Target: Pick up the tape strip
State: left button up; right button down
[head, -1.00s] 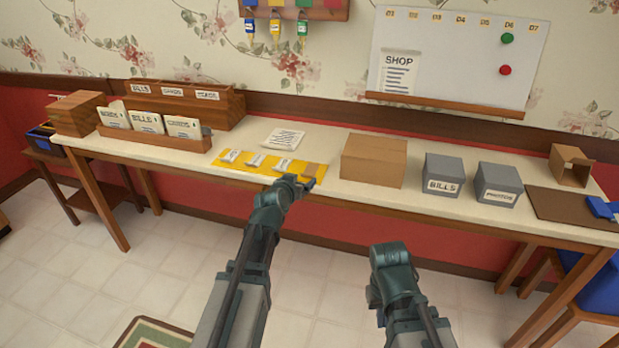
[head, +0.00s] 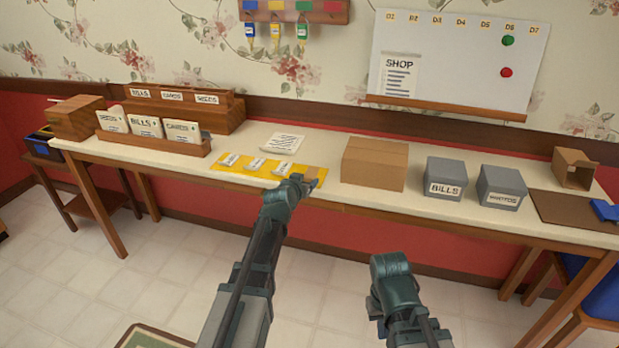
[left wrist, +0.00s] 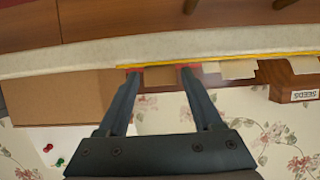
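The tape strip appears to be the small tan-brown piece (head: 311,172) at the right end of a yellow strip (head: 218,165) along the table's front edge. My left gripper (head: 304,183) is right at this piece and partly covers it. In the left wrist view, the left gripper (left wrist: 159,68) has its fingers apart, with the tan piece (left wrist: 150,77) between and just beyond the reddish tips. I cannot tell whether the tips touch it. My right arm (head: 395,285) is at the lower right, away from the table; its fingers cannot be made out.
Several white labels (head: 255,164) lie on the yellow strip. A cardboard box (head: 375,164) stands just right of my left gripper. Grey boxes (head: 445,178) stand further right. A white paper (head: 283,142) lies behind, and a wooden card holder (head: 152,140) stands left.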

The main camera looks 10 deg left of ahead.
pick_arm(q)
grip_shut()
jog(key=shift+r, duration=0.1)
pick_arm(e)
jog(key=shift+r, duration=0.15)
